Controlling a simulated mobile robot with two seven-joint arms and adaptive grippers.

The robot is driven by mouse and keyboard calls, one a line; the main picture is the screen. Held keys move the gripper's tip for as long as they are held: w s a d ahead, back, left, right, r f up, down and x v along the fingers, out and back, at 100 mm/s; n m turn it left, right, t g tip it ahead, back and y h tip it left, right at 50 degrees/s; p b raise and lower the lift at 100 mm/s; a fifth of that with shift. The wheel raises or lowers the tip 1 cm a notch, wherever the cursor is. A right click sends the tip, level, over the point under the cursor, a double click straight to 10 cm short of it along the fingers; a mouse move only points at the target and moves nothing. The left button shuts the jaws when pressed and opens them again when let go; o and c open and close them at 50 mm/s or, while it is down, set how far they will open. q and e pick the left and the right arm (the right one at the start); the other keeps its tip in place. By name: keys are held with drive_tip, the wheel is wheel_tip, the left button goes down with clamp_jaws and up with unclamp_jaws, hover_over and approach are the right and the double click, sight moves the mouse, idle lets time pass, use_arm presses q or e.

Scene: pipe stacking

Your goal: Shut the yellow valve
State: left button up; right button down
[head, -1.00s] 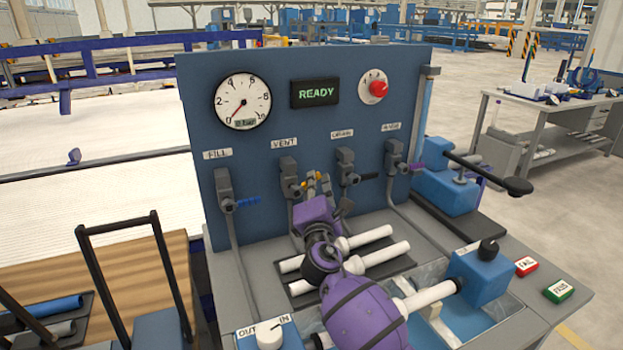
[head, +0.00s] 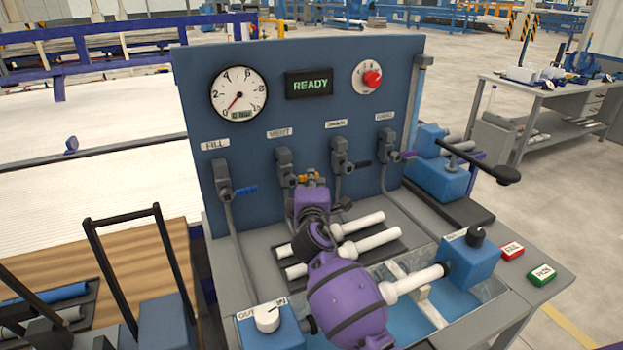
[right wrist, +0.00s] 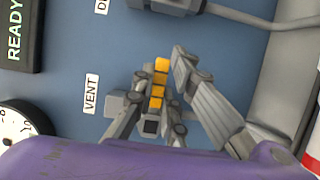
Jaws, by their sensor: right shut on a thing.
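The yellow valve handle (head: 303,178) is on the VENT valve (head: 286,163) on the blue panel. In the right wrist view the yellow handle (right wrist: 158,80) lies between the two grey fingers of my right gripper (right wrist: 160,68). It points sideways from its valve, toward the DRAIN side. My right gripper (head: 314,177) is shut on the handle, and my purple wrist hides part of the valve's lower side in the head view. My left gripper is not in view.
Beside VENT are the blue FILL handle (head: 244,190), the black handle (head: 360,163) and the purple handle (head: 407,155). The gauge (head: 238,94) needle is near 0, and the display (head: 309,84) reads READY.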

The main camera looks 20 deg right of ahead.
drive_tip(key=shift+a, duration=0.15)
drive_tip(key=c, duration=1.8)
unclamp_jaws()
drive_tip(key=v, duration=1.2)
